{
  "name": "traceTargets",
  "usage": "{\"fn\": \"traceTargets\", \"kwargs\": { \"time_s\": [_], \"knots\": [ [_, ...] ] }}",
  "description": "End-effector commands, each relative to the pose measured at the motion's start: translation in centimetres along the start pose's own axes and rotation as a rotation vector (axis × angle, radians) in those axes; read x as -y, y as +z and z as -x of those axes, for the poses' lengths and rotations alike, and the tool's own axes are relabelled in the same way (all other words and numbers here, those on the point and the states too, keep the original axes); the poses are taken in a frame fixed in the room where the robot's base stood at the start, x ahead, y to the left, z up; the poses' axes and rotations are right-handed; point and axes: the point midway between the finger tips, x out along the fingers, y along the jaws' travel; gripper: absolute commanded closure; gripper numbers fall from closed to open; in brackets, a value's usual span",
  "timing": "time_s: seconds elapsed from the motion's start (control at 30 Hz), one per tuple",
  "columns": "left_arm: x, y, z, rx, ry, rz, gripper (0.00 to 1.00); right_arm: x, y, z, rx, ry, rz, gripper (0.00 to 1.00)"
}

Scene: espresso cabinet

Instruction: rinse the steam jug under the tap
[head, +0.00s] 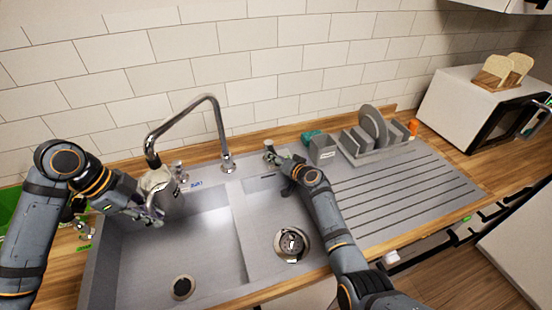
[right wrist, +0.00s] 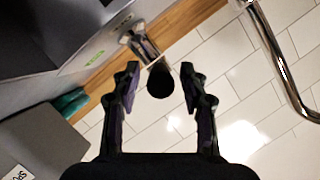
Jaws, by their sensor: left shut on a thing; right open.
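The steam jug (head: 159,183), light metallic, is held by my left gripper (head: 150,212) just below the spout end of the chrome tap (head: 207,97), above the left sink basin. The jug's inside is hidden and I see no water stream. My right gripper (head: 279,171) is at a small tap handle (head: 269,148) on the sink's back ledge. In the right wrist view its fingers (right wrist: 160,90) are open on either side of the handle's dark round end (right wrist: 160,80), with gaps both sides. The tap pipe (right wrist: 280,60) also shows there.
The left basin (head: 190,250) and right basin (head: 280,215) look empty, each with a drain. A second handle (head: 179,170) stands left of the tap's base. A grey container (head: 322,149) and dish rack (head: 375,145) with plates stand right of my right gripper. The ribbed drainboard (head: 410,190) is clear.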

Motion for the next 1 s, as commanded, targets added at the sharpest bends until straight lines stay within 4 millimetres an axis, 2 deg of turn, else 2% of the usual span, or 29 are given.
{"fn": "traceTargets", "kwargs": {
  "time_s": [0.4,0.73,1.0],
  "knots": [
    [0.01,-0.02,0.02,0.000,-0.001,-0.001,1.00,0.00,0.00,-0.67,0.000,0.001,0.000,0.56],
    [0.01,-0.02,0.02,0.000,-0.001,-0.001,1.00,-0.02,0.01,-0.65,0.000,0.001,0.000,1.00],
    [0.01,-0.02,0.02,0.000,-0.001,-0.001,1.00,-0.02,0.01,-0.65,0.000,0.001,0.001,1.00]
  ]
}}
